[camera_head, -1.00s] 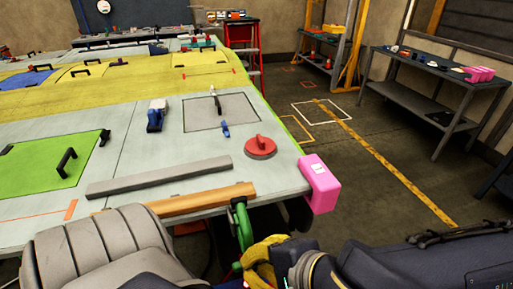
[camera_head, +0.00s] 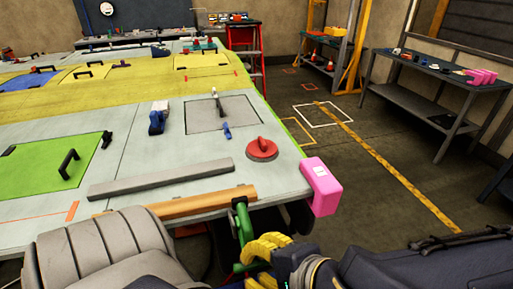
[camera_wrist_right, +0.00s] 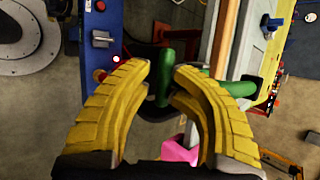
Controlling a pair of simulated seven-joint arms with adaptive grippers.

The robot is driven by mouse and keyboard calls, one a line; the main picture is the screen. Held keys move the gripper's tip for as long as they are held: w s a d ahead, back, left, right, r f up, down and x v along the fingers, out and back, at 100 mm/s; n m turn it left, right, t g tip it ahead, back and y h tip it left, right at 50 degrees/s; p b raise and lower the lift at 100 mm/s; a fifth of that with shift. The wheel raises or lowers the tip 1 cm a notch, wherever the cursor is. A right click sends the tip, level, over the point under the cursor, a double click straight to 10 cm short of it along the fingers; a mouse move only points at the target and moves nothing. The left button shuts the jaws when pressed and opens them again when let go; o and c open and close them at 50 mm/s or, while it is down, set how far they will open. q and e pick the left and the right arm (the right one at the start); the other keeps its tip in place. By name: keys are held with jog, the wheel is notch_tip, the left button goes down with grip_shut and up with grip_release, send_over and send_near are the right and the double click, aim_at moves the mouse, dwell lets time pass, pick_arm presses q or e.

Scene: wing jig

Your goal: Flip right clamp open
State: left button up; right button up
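The green clamp (camera_head: 241,222) sits at the near edge of the big panel table, at the right end of a wooden bar. In the right wrist view its green upright handle (camera_wrist_right: 165,75) shows between the yellow fingers, and a green bar (camera_wrist_right: 232,85) runs right behind the right finger. My right gripper (camera_wrist_right: 163,74) has its fingers apart, one on each side of the handle, with a gap visible. In the head view the right gripper (camera_head: 265,250) is just right of the clamp's lower part. Whether a finger touches the clamp is unclear. My left gripper is out of view.
A wooden bar (camera_head: 195,203) and grey bar (camera_head: 160,179) lie along the table's near edge. A pink block (camera_head: 322,187) is on the table corner, and a red suction cup (camera_head: 262,149) lies behind it. The floor (camera_head: 380,220) to the right is free.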

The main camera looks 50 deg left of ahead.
jog(key=shift+w+a, duration=0.15)
jog(key=shift+w, duration=0.1)
notch_tip(320, 180, up, 10)
jog(key=shift+s, duration=0.25)
dwell(0.6)
